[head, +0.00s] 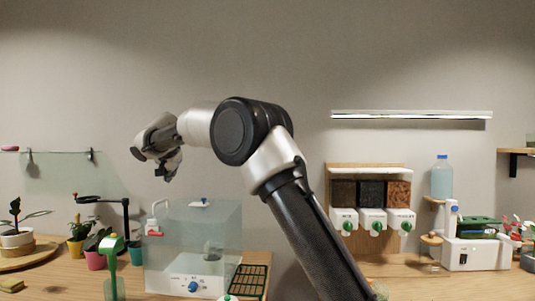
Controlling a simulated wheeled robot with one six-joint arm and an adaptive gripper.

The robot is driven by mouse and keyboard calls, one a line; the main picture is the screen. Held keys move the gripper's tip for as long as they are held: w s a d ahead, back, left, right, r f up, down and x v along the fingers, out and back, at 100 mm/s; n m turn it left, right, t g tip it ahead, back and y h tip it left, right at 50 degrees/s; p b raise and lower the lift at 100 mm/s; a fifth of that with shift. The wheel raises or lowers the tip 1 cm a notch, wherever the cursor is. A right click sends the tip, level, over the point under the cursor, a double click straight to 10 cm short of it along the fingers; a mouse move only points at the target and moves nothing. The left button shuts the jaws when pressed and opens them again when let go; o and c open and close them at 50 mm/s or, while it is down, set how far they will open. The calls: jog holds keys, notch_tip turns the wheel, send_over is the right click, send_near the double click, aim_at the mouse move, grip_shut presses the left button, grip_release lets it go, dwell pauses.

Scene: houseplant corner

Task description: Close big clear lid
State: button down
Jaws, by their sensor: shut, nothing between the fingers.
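A big clear lid (190,235) forms a see-through box shape above a white base (180,284) with a blue knob, on the table left of centre. A small white and blue fitting (202,203) sits at its top. I cannot tell whether the lid rests fully on the base or stands open. My gripper (168,176) is in the air above the lid's upper left, apart from it. Its fingers point down and are shut, with nothing held.
A dark green grid tray (249,281) lies right of the base. Potted plants (95,250) and a black lamp stand (125,215) are at the left. A dispenser rack (371,200) and a white machine (475,250) stand at the right. My arm hides part of the middle.

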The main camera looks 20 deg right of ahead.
aim_at(165, 199)
jog(key=shift+n+g+h, duration=0.5)
jog(key=shift+g+h, duration=0.1)
jog(key=shift+h, duration=0.2)
jog(key=f, duration=0.1)
jog(key=w+a+f, duration=0.1)
jog(key=f, duration=0.1)
jog(key=a+f, duration=0.1)
jog(key=f, duration=0.1)
jog(key=shift+w+a+f, duration=0.1)
jog(key=shift+w+a, duration=0.05)
jog(key=shift+w, duration=0.05)
jog(key=shift+w+a+f, duration=0.1)
jog(key=shift+a+f, duration=0.05)
jog(key=shift+f, duration=0.35)
jog(key=shift+a+f, duration=0.15)
jog(key=shift+f, duration=0.3)
jog(key=shift+f, duration=0.15)
